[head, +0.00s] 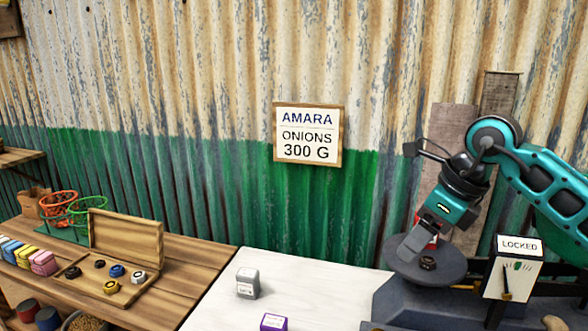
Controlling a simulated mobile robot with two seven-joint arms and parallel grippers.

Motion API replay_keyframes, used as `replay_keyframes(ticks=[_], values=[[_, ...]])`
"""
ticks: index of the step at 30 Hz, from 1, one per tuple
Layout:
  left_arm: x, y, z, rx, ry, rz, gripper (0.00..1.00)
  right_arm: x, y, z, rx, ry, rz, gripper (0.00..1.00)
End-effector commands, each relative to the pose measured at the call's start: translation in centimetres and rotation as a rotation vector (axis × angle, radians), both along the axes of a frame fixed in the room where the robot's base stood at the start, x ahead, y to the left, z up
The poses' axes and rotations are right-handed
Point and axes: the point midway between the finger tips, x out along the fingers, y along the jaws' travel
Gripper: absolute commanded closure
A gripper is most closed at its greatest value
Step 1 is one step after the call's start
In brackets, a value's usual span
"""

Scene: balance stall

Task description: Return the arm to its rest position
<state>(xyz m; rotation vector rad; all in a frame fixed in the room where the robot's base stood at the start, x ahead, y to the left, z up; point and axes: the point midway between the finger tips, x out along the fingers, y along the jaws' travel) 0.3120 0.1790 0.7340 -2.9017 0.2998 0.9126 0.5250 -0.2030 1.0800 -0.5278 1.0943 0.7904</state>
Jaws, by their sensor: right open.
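My right arm comes in from the right, teal and black, bent at a joint in front of the tin wall. My right gripper (418,243) points down over the dark round pan (400,267) of a balance. It is open, with a small dark weight (428,263) lying on the pan just below it. Something red shows right beside the fingers; I cannot tell what it is. My left gripper is not in view.
The balance bears a box marked LOCKED (518,247). A grey block (247,283) and a purple block (273,323) stand on the white tabletop (310,285). At left are an open wooden weight box (127,235), coloured blocks (42,262) and wire baskets (87,210). A sign (308,134) hangs behind.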

Motion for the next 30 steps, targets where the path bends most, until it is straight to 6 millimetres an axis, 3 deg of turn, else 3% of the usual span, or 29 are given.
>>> replay_keyframes(ticks=[2,6,10,15,18,21,25,28,30], values=[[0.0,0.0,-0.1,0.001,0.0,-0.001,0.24,-0.2,0.8,-0.7,0.027,0.014,0.011,0.4],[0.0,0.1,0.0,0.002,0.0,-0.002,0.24,-2.1,6.3,-3.3,0.275,0.088,0.073,0.4],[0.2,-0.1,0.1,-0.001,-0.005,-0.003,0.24,-4.2,11.0,-4.5,0.532,0.176,0.091,0.4],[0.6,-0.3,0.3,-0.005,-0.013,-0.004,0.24,-7.1,16.4,-4.5,0.965,0.342,0.017,0.4],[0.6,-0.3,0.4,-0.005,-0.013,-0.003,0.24,-8.0,18.0,-3.9,1.247,0.464,-0.104,0.4],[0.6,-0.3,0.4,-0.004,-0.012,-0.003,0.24,-7.9,18.1,-3.7,1.513,0.589,-0.284,0.4],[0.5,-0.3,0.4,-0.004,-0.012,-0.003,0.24,-6.8,16.1,-5.3,1.815,0.751,-0.599,0.4],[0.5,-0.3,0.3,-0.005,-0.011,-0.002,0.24,-6.2,13.5,-8.4,2.002,0.868,-0.906,0.4],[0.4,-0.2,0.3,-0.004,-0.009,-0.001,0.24,-6.2,11.4,-11.6,2.104,0.946,-1.149,0.4]])
